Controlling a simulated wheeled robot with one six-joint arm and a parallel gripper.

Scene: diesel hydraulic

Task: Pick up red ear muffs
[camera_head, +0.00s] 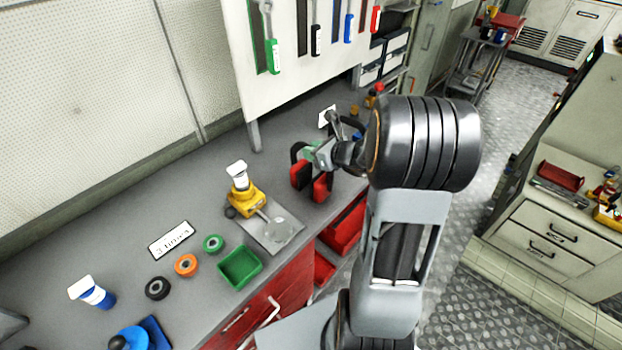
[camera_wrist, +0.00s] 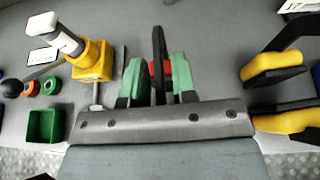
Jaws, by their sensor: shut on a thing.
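The red ear muffs (camera_head: 321,187) have red cups and a black headband. They are at the far part of the grey workbench in the head view, right under my gripper (camera_head: 313,150). In the wrist view my gripper (camera_wrist: 157,80) has green fingertips shut on the black headband of the ear muffs (camera_wrist: 158,50). A bit of red shows between the fingers; most of the cups are hidden there. I cannot tell whether the cups touch the bench.
A yellow device (camera_head: 243,200) on a grey plate stands to the left, near a green tray (camera_head: 240,267) and several tape rolls. Yellow ear muffs (camera_wrist: 275,68) lie to the right in the wrist view. A tool board (camera_head: 300,45) hangs behind.

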